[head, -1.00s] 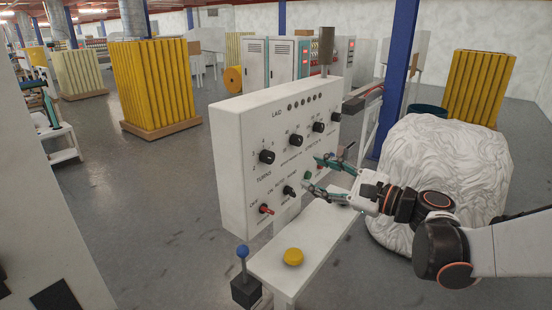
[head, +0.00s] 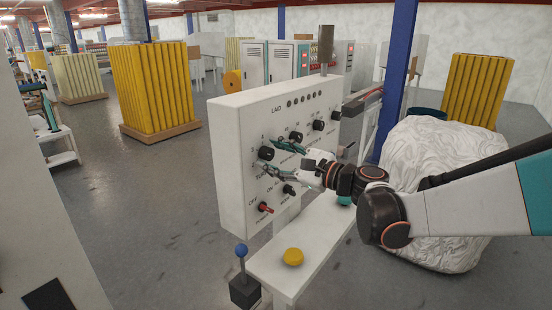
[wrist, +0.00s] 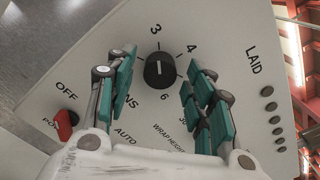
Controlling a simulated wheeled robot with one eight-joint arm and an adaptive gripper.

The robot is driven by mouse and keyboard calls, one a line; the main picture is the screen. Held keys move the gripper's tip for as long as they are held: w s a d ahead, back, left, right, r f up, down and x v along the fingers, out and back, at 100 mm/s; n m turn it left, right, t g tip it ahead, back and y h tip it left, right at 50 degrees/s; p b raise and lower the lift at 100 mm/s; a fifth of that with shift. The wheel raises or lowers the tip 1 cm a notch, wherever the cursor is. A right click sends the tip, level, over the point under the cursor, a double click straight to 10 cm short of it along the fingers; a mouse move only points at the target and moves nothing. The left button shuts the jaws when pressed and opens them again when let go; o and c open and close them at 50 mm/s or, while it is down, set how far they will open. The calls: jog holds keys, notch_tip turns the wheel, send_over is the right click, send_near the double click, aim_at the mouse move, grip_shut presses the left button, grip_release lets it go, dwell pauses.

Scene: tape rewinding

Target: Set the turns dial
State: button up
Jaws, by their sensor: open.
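The turns dial (head: 266,153) is a black round knob with a white pointer mark on the upper left of the white control panel (head: 233,190). In the wrist view the dial (wrist: 160,70) lies ahead between my fingers, with the numbers 3, 4 and 6 readable around it. My gripper (head: 281,160) is open in front of the panel, its teal fingers just right of the dial. In the wrist view the fingers of my gripper (wrist: 156,92) stand apart on both sides of the knob. I see no clear contact with it.
A red switch (head: 265,207) and a black selector (head: 289,189) sit lower on the panel. More black knobs (head: 318,125) line its upper right. A white wrapped bale (head: 440,150) stands right.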

jog(key=c, duration=1.1)
jog(key=shift+o, duration=0.2)
jog(key=shift+n, duration=0.3)
jog(key=n+p, duration=0.1)
jog(key=n, duration=1)
jog(key=shift+p, duration=0.35)
jog(key=shift+n, duration=0.3)
